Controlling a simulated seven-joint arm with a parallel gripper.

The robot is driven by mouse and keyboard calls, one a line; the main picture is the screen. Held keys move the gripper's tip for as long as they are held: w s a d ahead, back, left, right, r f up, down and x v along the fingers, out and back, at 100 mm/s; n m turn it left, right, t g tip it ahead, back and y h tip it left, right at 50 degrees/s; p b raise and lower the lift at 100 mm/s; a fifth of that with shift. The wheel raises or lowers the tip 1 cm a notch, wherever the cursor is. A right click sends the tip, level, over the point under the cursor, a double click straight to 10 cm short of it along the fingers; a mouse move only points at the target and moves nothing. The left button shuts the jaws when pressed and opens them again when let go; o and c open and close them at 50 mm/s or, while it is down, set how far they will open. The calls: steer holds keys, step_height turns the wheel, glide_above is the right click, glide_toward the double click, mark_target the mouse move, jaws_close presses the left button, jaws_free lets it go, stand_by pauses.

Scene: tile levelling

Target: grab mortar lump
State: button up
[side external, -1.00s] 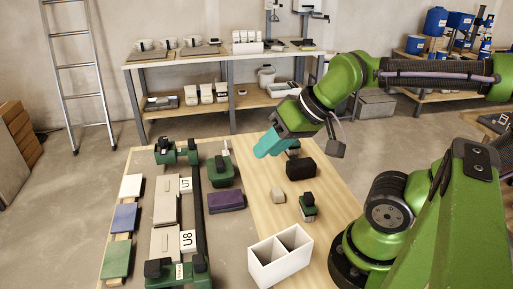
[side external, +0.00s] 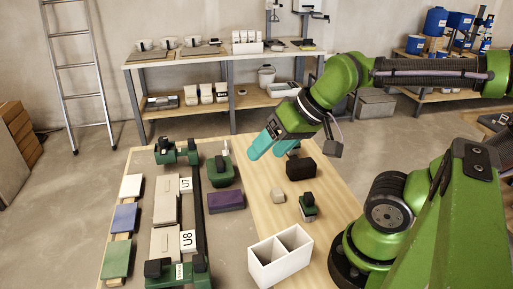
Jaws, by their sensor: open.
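A small beige-grey block (side external: 278,195), which looks like the mortar lump, sits on the wooden table between the black block and the white divided box. My gripper (side external: 262,152), with two teal fingers, is in the air above the table's far part, up and to the left of the lump and clear of it. The fingers are spread apart with nothing between them. A small object behind the gripper is partly hidden.
A black block (side external: 301,168) and a green tool with a black knob (side external: 308,205) stand near the lump. A white divided box (side external: 280,262) is at the front. A purple block (side external: 226,200) and a green device (side external: 221,171) lie left, beside the tile frame (side external: 204,215).

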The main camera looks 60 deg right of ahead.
steer(key=w+d+f+m+g, duration=0.2)
steer(key=w+d+f+g, duration=0.1)
steer(key=d+f, duration=0.15)
steer(key=m+g+h, duration=0.2)
steer(key=m+g, duration=0.1)
steer(key=g, duration=0.1)
glide_toward(277, 190)
step_height(277, 190, down, 10)
steer(key=shift+s+r, duration=0.15)
steer(key=c, duration=1.2)
